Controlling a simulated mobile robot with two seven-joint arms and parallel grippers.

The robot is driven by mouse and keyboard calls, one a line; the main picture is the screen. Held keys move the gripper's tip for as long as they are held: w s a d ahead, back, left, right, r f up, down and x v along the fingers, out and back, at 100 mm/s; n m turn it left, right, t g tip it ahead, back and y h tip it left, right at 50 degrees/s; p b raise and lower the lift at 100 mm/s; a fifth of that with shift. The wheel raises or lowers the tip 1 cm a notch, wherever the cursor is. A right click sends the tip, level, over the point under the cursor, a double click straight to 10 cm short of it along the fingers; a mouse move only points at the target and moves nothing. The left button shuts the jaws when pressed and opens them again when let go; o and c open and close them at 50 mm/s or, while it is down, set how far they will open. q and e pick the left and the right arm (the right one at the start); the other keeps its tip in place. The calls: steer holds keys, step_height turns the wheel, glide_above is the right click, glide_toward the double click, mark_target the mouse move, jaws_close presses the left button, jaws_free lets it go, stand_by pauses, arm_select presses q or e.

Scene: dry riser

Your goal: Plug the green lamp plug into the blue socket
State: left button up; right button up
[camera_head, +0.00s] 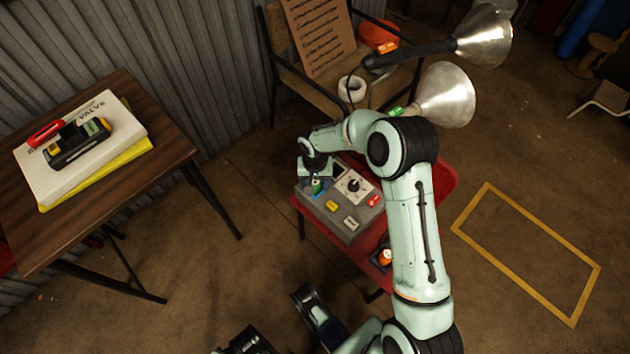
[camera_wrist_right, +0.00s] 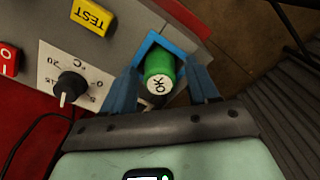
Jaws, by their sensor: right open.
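The green plug (camera_wrist_right: 159,75), a cylinder with a white end marked OK, stands inside the blue square socket (camera_wrist_right: 178,45) in the right wrist view. In the head view the green plug (camera_head: 317,187) shows small at the left end of the grey control box (camera_head: 346,226). My right gripper (camera_wrist_right: 164,92) is open, with one finger on each side of the plug and a visible gap to it. In the head view my right gripper (camera_head: 316,176) is over the box's left end, partly hiding the socket. How deep the plug sits is hidden.
The box has a dial (camera_head: 354,186), a yellow TEST button (camera_wrist_right: 92,15) and a red switch (camera_wrist_right: 7,59). It stands on a red table (camera_head: 437,183). Two metal lamps (camera_head: 486,37) (camera_head: 446,94) are behind. A wooden table (camera_head: 163,157) stands left.

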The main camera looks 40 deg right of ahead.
mark_target(315, 182)
step_height(315, 182, up, 9)
steer(key=shift+p, duration=1.2)
arm_select(q)
steer(key=w+d+r+t, duration=0.1)
steer(key=w+r, duration=0.2)
steer(key=r, duration=0.2)
steer(key=shift+w+d+t+p, duration=0.15)
steer(key=shift+w+t+p, duration=0.15)
steer(key=shift+w+p, duration=0.05)
arm_select(e)
step_height(315, 182, up, 3)
steer(key=shift+r, duration=0.2)
arm_select(q)
steer(key=shift+s+r, duration=0.1)
